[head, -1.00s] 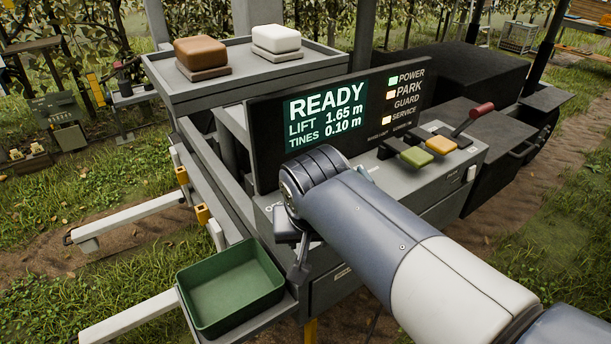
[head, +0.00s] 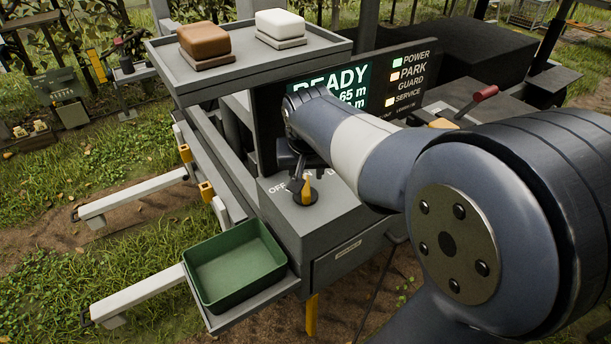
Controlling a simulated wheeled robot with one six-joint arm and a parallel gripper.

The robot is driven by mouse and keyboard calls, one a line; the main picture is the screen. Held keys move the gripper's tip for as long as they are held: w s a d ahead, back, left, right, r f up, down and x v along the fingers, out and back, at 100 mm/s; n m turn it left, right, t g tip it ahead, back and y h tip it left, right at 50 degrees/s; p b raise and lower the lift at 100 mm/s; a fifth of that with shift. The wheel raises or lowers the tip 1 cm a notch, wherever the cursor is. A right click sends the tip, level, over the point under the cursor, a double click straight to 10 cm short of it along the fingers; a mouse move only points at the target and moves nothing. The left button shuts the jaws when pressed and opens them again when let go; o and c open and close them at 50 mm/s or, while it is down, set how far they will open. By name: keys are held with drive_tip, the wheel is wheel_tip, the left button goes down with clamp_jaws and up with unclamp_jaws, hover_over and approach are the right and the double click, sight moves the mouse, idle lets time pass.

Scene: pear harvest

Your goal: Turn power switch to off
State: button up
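The power switch (head: 307,190) is an orange-yellow knob on a dark round base, on the grey console top (head: 324,210). The word OFF is printed to its left; other lettering beside it is partly hidden by my arm. My gripper (head: 298,178) is dark and reaches down at the switch from behind and above. Its fingers overlap the knob's far side, so I cannot tell whether they touch it or how far apart they are. The dark display panel (head: 264,135) still reads READY, partly covered by my arm, and its POWER light (head: 397,61) is lit green.
A green bin (head: 236,262) sits on a low shelf at the front left. A raised tray (head: 330,45) holds a brown block (head: 209,40) and a white block (head: 281,26). A red-tipped lever (head: 484,93) stands to the right, beyond my arm.

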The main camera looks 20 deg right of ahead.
sight(306, 185)
drive_tip(key=shift+x, duration=2.45)
drive_tip(key=shift+c, duration=0.6)
clamp_jaws()
